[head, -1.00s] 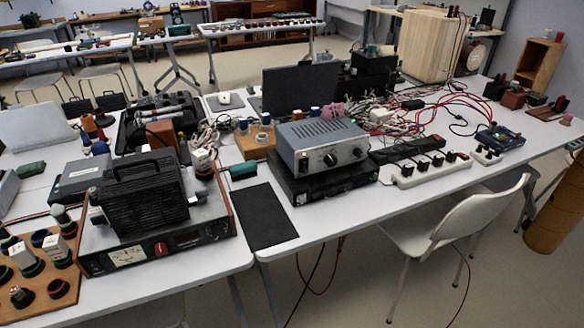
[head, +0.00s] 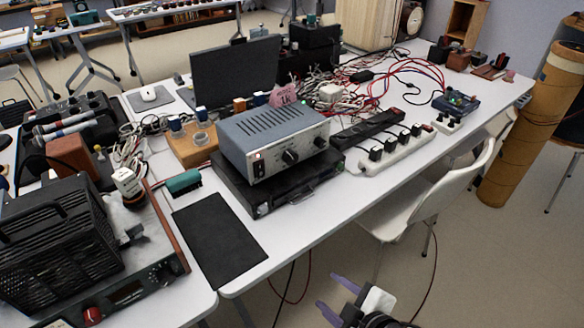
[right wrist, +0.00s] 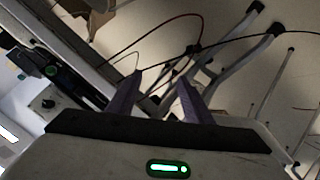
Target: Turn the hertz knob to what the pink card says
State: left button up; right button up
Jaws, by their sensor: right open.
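The grey-blue generator box (head: 268,142) sits on a black unit (head: 262,193) on the white table. The labels are too small to read, so I cannot tell which is the hertz knob. The pink card (head: 286,97) stands behind the box and seems to read "1K". My right gripper (head: 332,295) is open and empty, in front of and below the table edge, well apart from the knobs. It also shows in the right wrist view (right wrist: 158,80). My left gripper is out of view.
A white power strip (head: 397,155) with black plugs lies right of the box. A white chair (head: 440,190) stands at the table's front edge. A black mat (head: 220,237) lies front left of the box. Cables (head: 345,95) tangle behind.

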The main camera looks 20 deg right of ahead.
jog(key=w+d+r+n+t+b, duration=0.2)
jog(key=w+n, duration=0.3)
jog(key=n+t+y+b, duration=0.4)
jog(key=n+t, duration=0.1)
jog(key=n, duration=1.9)
send_near(293, 161)
jog(key=p+x, duration=0.1)
jog(key=x, duration=0.7)
jog(key=shift+d+r, duration=0.1)
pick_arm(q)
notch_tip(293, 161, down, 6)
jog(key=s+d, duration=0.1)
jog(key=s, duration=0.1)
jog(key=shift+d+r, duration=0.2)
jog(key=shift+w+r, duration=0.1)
pick_arm(e)
jog(key=shift+c, duration=0.3)
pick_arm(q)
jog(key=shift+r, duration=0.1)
pick_arm(e)
jog(key=c, duration=1)
